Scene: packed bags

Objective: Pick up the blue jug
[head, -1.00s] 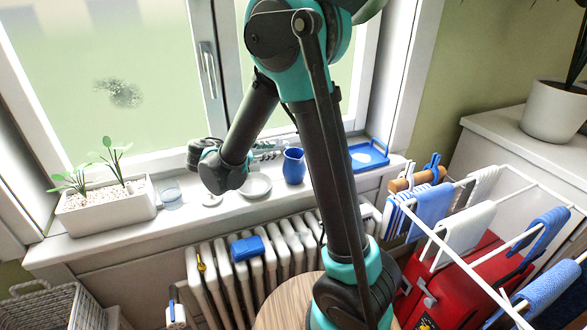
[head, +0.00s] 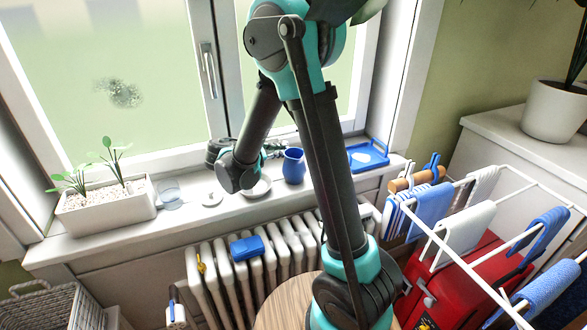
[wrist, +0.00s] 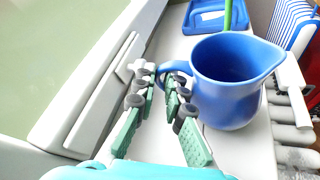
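The blue jug (head: 293,166) stands upright on the white windowsill, and it fills the right of the wrist view (wrist: 230,88). Its spout points right and its handle (wrist: 167,68) points toward my gripper. My gripper (wrist: 164,78) is open, with its green and grey fingers on either side of the handle's outer part. I cannot tell whether a finger touches the handle. In the head view my gripper (head: 274,149) is just left of the jug, partly hidden by my wrist.
A blue tray (head: 381,157) lies right of the jug. A white dish (head: 262,190) sits below my wrist. A planter (head: 105,212) and a glass (head: 170,196) stand further left. The window frame (wrist: 95,95) is close to my gripper's left. A drying rack (head: 446,247) stands at right.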

